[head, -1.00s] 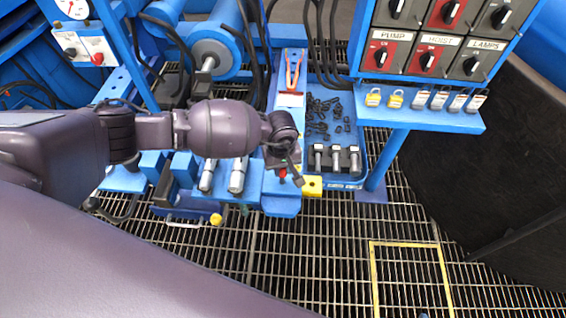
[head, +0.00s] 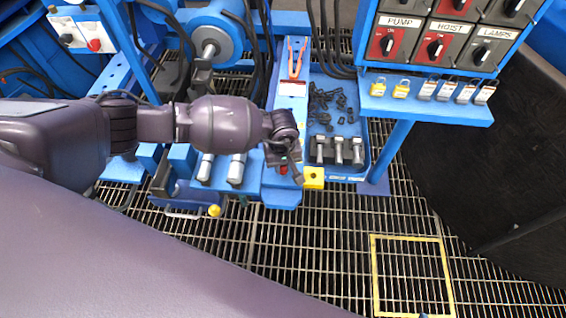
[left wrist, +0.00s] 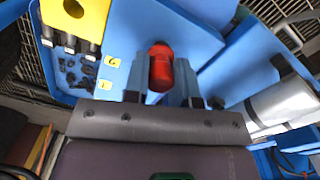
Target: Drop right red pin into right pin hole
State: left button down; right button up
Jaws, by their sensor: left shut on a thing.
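My left gripper (head: 285,164) is shut on a red pin (left wrist: 160,68). In the left wrist view the pin's rounded red body sits between the two fingers, over a blue surface. In the head view the red pin (head: 283,169) shows only as a small patch under the gripper. A yellow block (head: 314,178) with a dark hole in its top is just right of the gripper, apart from the pin. The yellow block also shows at the top left of the left wrist view (left wrist: 85,20). My right gripper is not in view.
A blue tray (head: 345,178) with small black parts and several metal pins is right of the gripper. Two metal cylinders (head: 236,169) are left of it. A control panel with a shelf of padlocks (head: 426,108) overhangs at the right. Open grating lies in front.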

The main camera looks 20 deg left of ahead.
pick_arm(q)
jog(key=c, duration=0.9)
grip_release()
jog(key=shift+o, duration=0.2)
jog(key=shift+r, duration=0.55)
notch_tip(320, 180, up, 8)
jog(key=shift+a+r+p, duration=0.1)
jog(key=shift+r+p, duration=0.05)
jog(key=shift+p, duration=0.95)
jog(key=shift+r, duration=0.7)
